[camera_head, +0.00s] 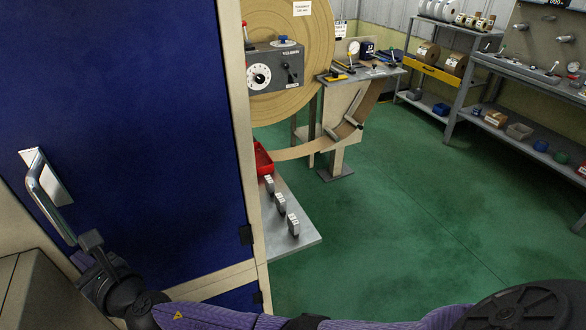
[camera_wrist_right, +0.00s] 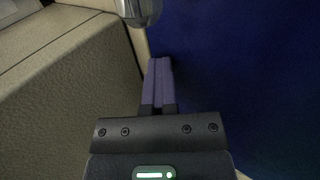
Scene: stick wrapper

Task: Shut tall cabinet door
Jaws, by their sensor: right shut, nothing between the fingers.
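The tall cabinet's blue door (camera_head: 135,110) fills the left of the head view, with a cream frame (camera_head: 238,120) along its right side. It looks flush or nearly flush with the frame; a small gap cannot be ruled out. Its silver handle (camera_head: 48,195) is at the left edge. In the right wrist view, the door (camera_wrist_right: 240,80) is at the right and the handle's end (camera_wrist_right: 140,10) at the top. My right gripper (camera_wrist_right: 158,63) is shut and empty, just below the handle by the door's edge. Contact cannot be told. My left gripper is out of view.
A beige box-like body (camera_head: 45,295) stands at the lower left, close to my right gripper. Shelves (camera_head: 465,65) stand at the back right. The green floor (camera_head: 420,200) between is clear.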

